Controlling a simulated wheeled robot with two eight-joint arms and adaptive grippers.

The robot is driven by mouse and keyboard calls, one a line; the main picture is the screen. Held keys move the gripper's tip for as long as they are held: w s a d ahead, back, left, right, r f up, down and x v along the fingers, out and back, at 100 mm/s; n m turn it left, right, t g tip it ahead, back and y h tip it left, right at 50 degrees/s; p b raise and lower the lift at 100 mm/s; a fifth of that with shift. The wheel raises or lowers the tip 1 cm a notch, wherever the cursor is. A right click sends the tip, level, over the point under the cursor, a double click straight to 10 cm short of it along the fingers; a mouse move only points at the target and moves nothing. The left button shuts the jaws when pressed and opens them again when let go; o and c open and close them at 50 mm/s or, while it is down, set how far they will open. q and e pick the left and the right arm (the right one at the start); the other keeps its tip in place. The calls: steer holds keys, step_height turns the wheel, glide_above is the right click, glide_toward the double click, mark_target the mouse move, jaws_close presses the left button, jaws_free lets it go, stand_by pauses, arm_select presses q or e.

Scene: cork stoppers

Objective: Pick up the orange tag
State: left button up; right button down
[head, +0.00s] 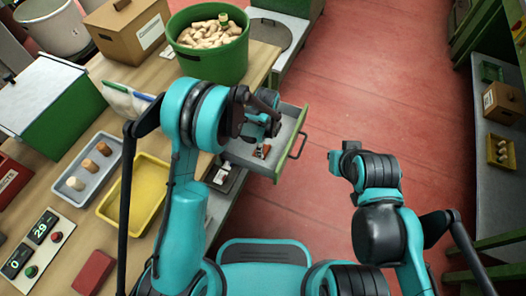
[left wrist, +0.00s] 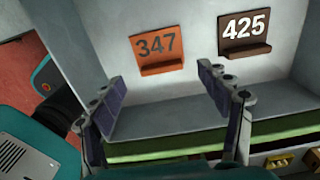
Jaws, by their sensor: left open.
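The orange tag (left wrist: 158,48), marked 347, stands in the open drawer in the left wrist view, with a small ledge along its lower edge. A brown tag (left wrist: 244,34), marked 425, is to its right. My left gripper (left wrist: 161,72) is open and empty. Its two fingertips lie below the orange tag in the picture, one to each side, apart from it. In the head view my left arm reaches over the drawer (head: 291,135), and small orange and white bits show inside it. The end of my right arm (head: 346,152) is over the floor, its fingers unclear.
A workbench at left holds a green bucket of corks (head: 207,62), a grey tray of stoppers (head: 97,157), a yellow tray (head: 137,187) and a green box (head: 48,103). The drawer's green-edged front stands out over the red floor. Shelves stand at far right.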

mark_target(267, 150)
arm_select(q)
steer(key=f, duration=0.2)
steer(key=f+b, duration=0.1)
steer(key=shift+d+f, duration=0.2)
steer(key=shift+f, duration=0.2)
steer(key=shift+r, duration=0.1)
steer(key=c, duration=1)
steer(key=shift+c, duration=0.2)
